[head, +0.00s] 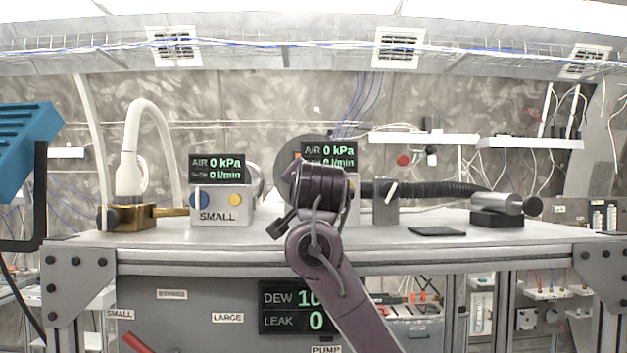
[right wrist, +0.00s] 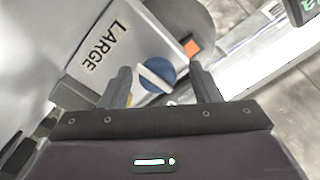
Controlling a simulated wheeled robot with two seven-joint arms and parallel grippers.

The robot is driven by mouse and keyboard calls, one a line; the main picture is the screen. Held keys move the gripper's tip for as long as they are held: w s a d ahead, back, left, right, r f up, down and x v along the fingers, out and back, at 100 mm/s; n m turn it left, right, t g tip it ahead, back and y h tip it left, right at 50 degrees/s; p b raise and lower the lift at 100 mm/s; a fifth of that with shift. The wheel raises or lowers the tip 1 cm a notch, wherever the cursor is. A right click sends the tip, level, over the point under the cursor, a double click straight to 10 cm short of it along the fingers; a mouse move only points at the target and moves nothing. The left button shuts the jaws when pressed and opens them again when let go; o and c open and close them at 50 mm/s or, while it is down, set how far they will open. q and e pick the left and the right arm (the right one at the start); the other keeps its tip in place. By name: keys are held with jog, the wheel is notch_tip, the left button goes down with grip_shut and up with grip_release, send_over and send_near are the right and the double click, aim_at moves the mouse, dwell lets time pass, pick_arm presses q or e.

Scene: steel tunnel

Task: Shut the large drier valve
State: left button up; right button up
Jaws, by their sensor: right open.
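The large drier (right wrist: 110,50) is a pale box marked LARGE in the right wrist view. Its valve (right wrist: 157,76) is a blue disc with a white bar handle lying slantwise across it in that view. My right gripper (right wrist: 161,86) is open, with one finger on each side of the valve; I cannot tell whether either finger touches the handle. In the head view my right arm covers most of the large drier, whose display (head: 330,154) reads 0 kPa and 0 l/min. The fingers are hidden there. My left gripper is not in view.
The small drier (head: 221,217), with a blue valve and yellow button, stands left on the bench (head: 480,234). Left of it is a brass fitting (head: 130,217) with a white hose. A black hose (head: 430,188) runs right to a metal cylinder (head: 497,203). A dark pad (head: 437,231) lies flat.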

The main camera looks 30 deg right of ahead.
jog(key=shift+s+d, duration=0.15)
jog(key=shift+s, duration=0.1)
jog(key=shift+c, duration=0.6)
jog(key=c, duration=0.9)
jog(key=shift+f+m+b, duration=0.15)
jog(key=shift+m+b, duration=0.25)
jog(key=shift+b, duration=0.2)
jog(key=o, duration=1)
jog(key=shift+w, duration=0.1)
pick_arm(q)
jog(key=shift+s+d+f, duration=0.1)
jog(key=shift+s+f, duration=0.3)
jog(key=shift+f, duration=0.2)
